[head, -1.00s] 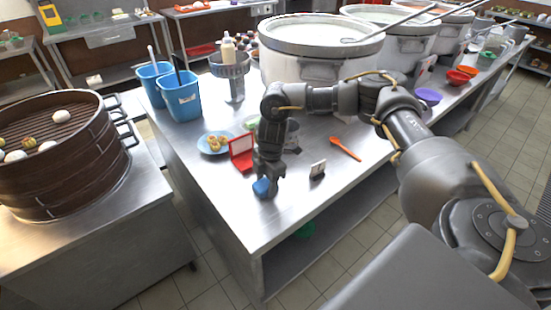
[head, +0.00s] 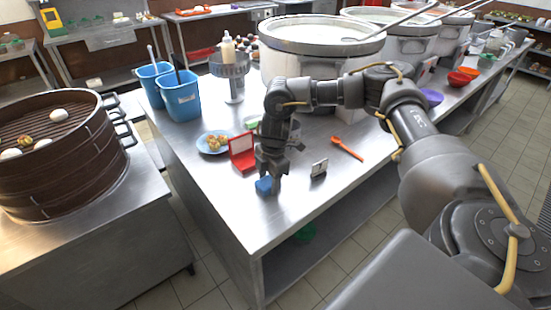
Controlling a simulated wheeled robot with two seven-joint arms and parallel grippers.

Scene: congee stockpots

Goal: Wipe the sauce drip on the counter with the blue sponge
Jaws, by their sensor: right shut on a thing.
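The blue sponge (head: 264,186) is at the front left part of the steel counter (head: 225,195). My right gripper (head: 270,181) points down and is shut on the sponge, which is at or just above the counter surface. I cannot tell for certain whether the sponge touches the counter. The sauce drip is not visible; my gripper and the sponge may hide it. My left gripper is not in view.
A red open box (head: 242,154), a blue plate (head: 212,143) with food, a small card holder (head: 319,168) and an orange spoon (head: 346,149) lie nearby. Large stockpots (head: 305,62) and blue bins (head: 181,102) stand behind. The counter's front left corner is clear.

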